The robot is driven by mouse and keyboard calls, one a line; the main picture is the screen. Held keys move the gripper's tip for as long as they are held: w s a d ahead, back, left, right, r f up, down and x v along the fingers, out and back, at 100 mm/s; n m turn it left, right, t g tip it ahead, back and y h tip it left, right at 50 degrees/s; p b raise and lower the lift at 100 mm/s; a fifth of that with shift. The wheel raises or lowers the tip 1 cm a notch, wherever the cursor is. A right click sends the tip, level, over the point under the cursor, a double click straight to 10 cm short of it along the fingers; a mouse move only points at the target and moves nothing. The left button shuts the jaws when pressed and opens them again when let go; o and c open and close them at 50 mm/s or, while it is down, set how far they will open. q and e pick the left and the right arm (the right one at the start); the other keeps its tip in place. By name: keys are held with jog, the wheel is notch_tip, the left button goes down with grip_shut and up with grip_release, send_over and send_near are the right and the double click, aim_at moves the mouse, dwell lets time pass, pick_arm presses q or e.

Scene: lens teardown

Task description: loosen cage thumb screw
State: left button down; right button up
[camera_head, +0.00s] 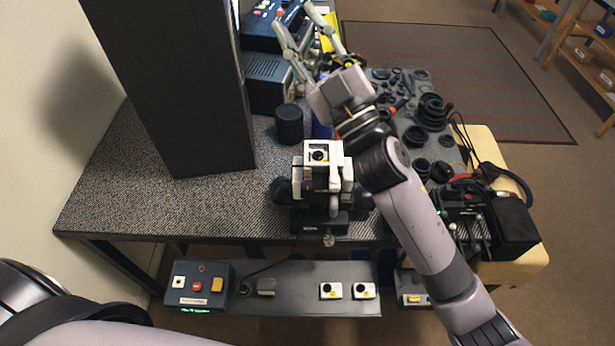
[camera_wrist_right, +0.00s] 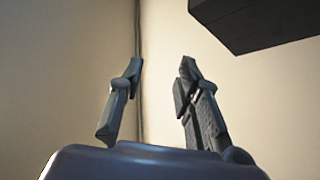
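A white cage-like fixture (camera_head: 297,178) with a dark round opening in its top stands on a dark base near the table's front edge in the head view. A small silver knob (camera_head: 328,240) shows at the front of that base; I cannot tell if it is the cage thumb screw. My right gripper (camera_head: 293,16) is beyond the fixture, toward the table's far side, and well apart from it. Its two fingers are spread and empty, as the right wrist view (camera_wrist_right: 161,67) also shows. My left arm enters at the lower left; its gripper is out of view.
A tall black panel (camera_head: 180,80) stands at the left of the table. A black cylinder (camera_head: 289,124) stands behind the fixture. Several black rings and lens parts (camera_head: 432,112) lie at the right. A control box (camera_head: 198,286) sits on a lower shelf. The table's left front is clear.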

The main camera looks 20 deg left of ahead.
jog(key=s+a+r+n+g, duration=0.1)
jog(key=s+a+n+g, duration=0.5)
jog(key=s+n+g, duration=0.35)
jog(key=s+a+r+n+g, duration=0.2)
jog(key=s+a+n+g, duration=0.4)
jog(key=n+g, duration=0.55)
jog(key=n+t+h, duration=0.3)
jog(key=t+h, duration=0.3)
jog(key=h, duration=1.3)
send_near(308, 184)
jog(key=f+p, duration=0.3)
jog(key=f, duration=0.1)
jog(key=f+p, duration=0.3)
jog(key=f, duration=0.1)
jog(key=shift+s+a, duration=0.15)
jog(key=shift+a, duration=0.05)
jog(key=shift+f, duration=0.5)
